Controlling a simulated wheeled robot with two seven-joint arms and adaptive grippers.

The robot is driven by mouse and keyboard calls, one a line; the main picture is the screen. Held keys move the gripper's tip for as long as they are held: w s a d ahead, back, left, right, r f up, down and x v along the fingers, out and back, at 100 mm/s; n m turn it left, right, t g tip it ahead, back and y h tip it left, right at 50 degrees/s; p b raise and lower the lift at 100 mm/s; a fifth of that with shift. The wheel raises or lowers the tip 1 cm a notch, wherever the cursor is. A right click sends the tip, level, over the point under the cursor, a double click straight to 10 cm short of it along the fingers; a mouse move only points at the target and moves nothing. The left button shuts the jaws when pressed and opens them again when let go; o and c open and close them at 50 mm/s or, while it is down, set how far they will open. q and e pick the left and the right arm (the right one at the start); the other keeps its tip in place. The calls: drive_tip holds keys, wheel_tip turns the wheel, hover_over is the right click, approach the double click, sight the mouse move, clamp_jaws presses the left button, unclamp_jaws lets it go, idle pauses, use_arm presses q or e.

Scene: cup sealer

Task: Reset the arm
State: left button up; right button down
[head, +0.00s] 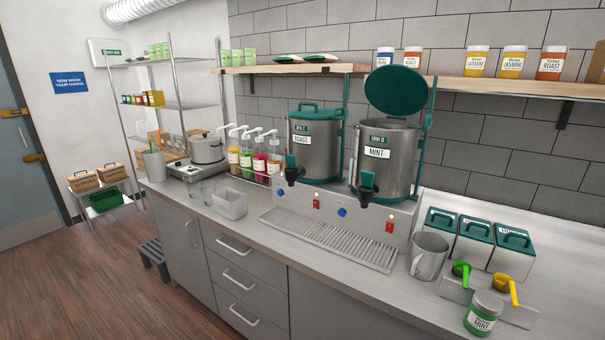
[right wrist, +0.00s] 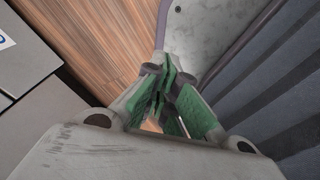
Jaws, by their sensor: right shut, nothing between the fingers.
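My right gripper (right wrist: 163,92) shows in the right wrist view, its green-padded fingers drawn together with nothing held between them. Wooden floor (right wrist: 110,40) lies behind the fingers. Neither gripper nor arm appears in the head view. My left gripper is in no frame.
The grey counter (head: 450,195) carries two drink urns, MINT (head: 385,170) with its lid raised and ROAST (head: 313,150) closed. The floor at left (head: 80,275) is mostly clear.

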drive_tip(key=shift+s+d+f, duration=0.15)
drive_tip(key=shift+s+f, duration=0.1)
drive_tip(key=shift+s, duration=0.45)
drive_tip(key=shift+s+d+f, duration=0.1)
drive_tip(key=shift+s+f, duration=0.1)
drive_tip(key=shift+s, duration=0.45)
